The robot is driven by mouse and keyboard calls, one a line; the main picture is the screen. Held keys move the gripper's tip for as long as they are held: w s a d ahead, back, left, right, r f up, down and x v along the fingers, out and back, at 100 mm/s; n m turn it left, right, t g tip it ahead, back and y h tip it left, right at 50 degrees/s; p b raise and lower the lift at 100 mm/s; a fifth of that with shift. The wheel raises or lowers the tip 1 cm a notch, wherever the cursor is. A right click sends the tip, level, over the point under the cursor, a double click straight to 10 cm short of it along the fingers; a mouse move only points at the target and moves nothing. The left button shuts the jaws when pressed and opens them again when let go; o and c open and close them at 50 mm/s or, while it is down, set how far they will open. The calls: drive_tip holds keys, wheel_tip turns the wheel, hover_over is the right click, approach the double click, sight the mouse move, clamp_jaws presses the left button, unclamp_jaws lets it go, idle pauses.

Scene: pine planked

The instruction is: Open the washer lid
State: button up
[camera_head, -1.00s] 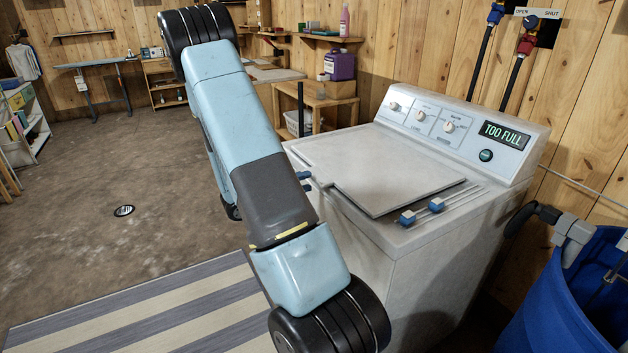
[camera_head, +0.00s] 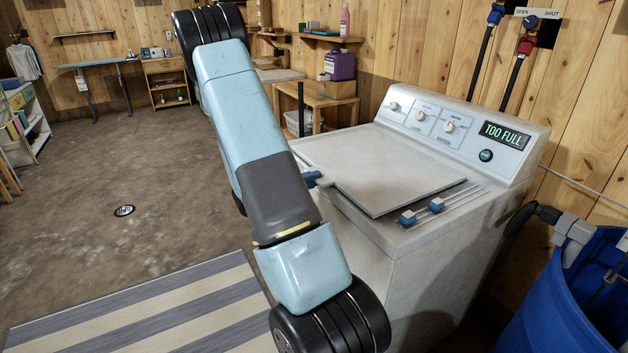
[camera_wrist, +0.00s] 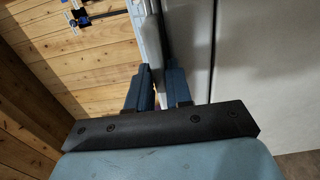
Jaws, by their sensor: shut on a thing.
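The washer (camera_head: 420,280) is a white top-loader standing at the right in the head view. Its lid (camera_head: 390,165) is a flat pale panel, lying about level over the top. My gripper (camera_head: 313,178) is at the lid's left front edge, partly hidden by my arm. In the wrist view, the two blue fingers of my gripper (camera_wrist: 158,80) stand on either side of a pale grey edge, which I take to be the lid's. The gripper is shut on it. The exact contact is hidden in the head view.
Blue sliders (camera_head: 407,217) sit at the washer's front right corner. A control panel (camera_head: 455,125) reading "TOO FULL" rises behind the lid. A blue bin (camera_head: 560,300) stands close at the right. The floor at the left (camera_head: 80,230) is open, with a striped rug.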

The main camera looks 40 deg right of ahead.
drive_tip(key=shift+f, duration=0.1)
clamp_jaws()
drive_tip(key=shift+s+d, duration=0.15)
drive_tip(key=shift+d, duration=0.1)
drive_tip(key=shift+a, duration=0.15)
